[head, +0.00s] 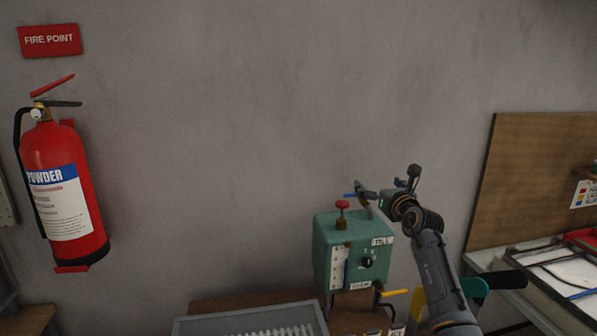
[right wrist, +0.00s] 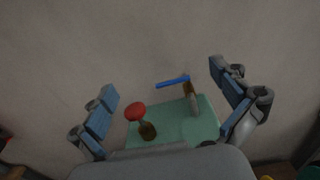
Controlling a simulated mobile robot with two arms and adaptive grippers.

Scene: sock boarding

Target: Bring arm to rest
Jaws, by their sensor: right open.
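My right arm comes up from the lower right in the head view. Its gripper (head: 366,193) is just above and beside the top of a green box (head: 328,240) on the wall side. In the right wrist view the two blue-padded fingers of my right gripper (right wrist: 168,88) stand wide apart with nothing held between them. Below and beyond them are the box top (right wrist: 175,126), a red knob (right wrist: 135,111) on a brown stem, and a blue-handled lever (right wrist: 172,82). The red knob also shows in the head view (head: 342,204). My left gripper is out of view.
A red fire extinguisher (head: 62,190) hangs at left under a fire point sign (head: 49,40). A grey tray (head: 250,322) is at the bottom. A yellow handle (head: 394,292) sits below the box. A brown board (head: 530,180) and white tray (head: 562,277) are at right. The wall above is clear.

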